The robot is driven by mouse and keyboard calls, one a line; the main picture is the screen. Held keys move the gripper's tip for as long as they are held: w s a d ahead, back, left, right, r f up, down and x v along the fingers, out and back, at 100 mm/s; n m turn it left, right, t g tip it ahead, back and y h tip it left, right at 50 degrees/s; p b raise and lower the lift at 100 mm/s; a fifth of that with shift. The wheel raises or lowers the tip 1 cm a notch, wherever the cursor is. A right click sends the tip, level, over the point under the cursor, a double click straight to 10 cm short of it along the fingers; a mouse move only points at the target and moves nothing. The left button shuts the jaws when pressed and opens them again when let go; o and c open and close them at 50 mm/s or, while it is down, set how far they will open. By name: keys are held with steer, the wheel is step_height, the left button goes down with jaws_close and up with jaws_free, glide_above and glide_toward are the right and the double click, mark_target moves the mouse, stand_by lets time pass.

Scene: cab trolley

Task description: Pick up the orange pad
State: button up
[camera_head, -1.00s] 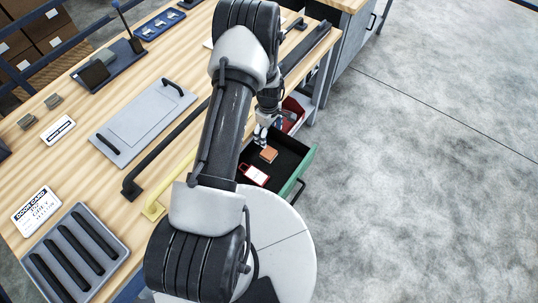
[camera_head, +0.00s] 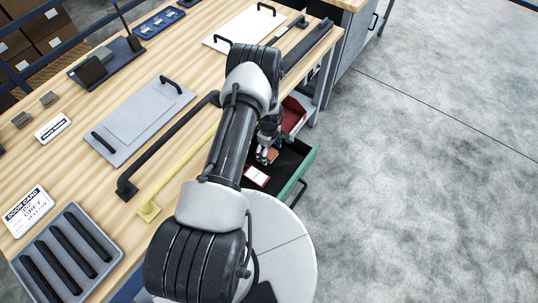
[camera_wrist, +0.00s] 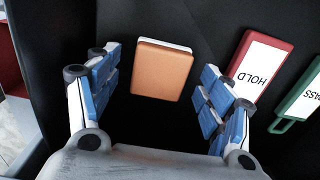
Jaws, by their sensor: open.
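The orange pad (camera_wrist: 161,70) lies flat on the black floor of the open drawer, with a pale edge along its far side. In the head view the pad (camera_head: 272,154) shows only in part, beside my gripper. My gripper (camera_wrist: 158,88) is open in the wrist view, its blue-padded fingers to the left and right of the pad, with a gap on each side. Nothing is between the fingers except the view of the pad beyond. I cannot tell the exact height of the fingertips above the drawer floor.
A red HOLD tag (camera_wrist: 260,66) lies close right of the right finger, and a green PASS tag (camera_wrist: 300,98) lies farther right. The drawer's green front (camera_head: 300,172) bounds it. A red bin (camera_head: 293,112) is beyond the drawer. The wooden bench (camera_head: 75,173) is left.

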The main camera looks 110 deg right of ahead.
steer(key=shift+c, duration=0.3)
steer(key=c, duration=1.2)
step_height(320, 180, up, 20)
steer(key=p, duration=0.5)
